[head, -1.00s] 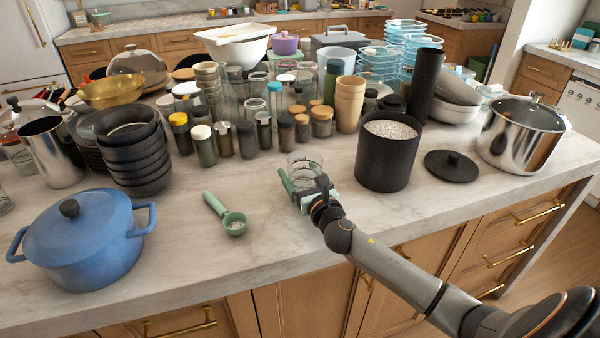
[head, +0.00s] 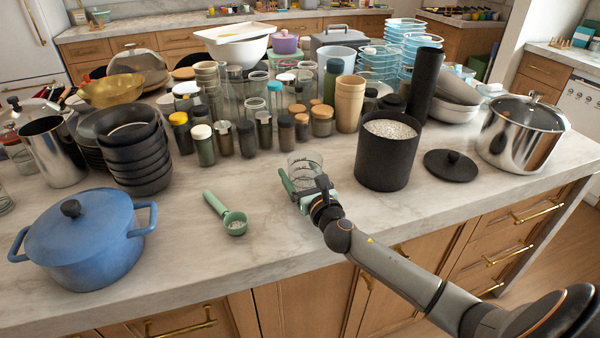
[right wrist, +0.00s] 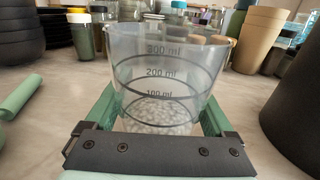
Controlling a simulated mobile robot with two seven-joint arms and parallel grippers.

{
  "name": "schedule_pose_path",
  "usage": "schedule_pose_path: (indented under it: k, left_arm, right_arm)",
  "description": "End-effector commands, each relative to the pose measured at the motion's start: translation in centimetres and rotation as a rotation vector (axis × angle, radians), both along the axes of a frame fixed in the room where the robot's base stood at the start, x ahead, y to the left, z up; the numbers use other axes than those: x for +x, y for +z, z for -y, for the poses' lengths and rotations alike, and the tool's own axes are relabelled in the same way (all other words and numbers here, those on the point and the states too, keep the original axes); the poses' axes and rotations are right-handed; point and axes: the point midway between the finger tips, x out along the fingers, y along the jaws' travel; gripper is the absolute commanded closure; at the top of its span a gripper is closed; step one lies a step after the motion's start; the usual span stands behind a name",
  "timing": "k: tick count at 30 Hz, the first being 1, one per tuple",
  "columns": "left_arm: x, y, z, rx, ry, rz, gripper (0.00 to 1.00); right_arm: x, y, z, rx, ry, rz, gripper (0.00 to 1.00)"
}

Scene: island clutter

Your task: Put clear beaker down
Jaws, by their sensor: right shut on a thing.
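The clear beaker (head: 305,167) is upright at the middle of the marble island, and my right gripper (head: 304,187) is shut around it. In the right wrist view the beaker (right wrist: 170,75) has dark rings marked 100, 200 and 300 ml, with pale grains in its bottom. The green fingers of my right gripper (right wrist: 160,128) lie on both sides of it. Its base is partly hidden by the gripper, so I cannot tell for sure whether it touches the counter. My left gripper does not show.
A black canister (head: 386,155) full of pale grains stands just right of the beaker, its black lid (head: 451,167) beyond. A green scoop (head: 228,215) lies to the left. Jars (head: 247,138) crowd behind. The counter (head: 190,265) is clear in front, right of the blue pot (head: 82,240).

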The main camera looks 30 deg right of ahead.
Motion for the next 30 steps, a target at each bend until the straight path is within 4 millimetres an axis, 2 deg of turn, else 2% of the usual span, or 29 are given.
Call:
schedule_pose_path:
  k: [30]
  left_arm:
    - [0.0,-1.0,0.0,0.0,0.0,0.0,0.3]
  right_arm:
    - [0.0,-1.2,0.0,0.0,0.0,0.001,0.76]
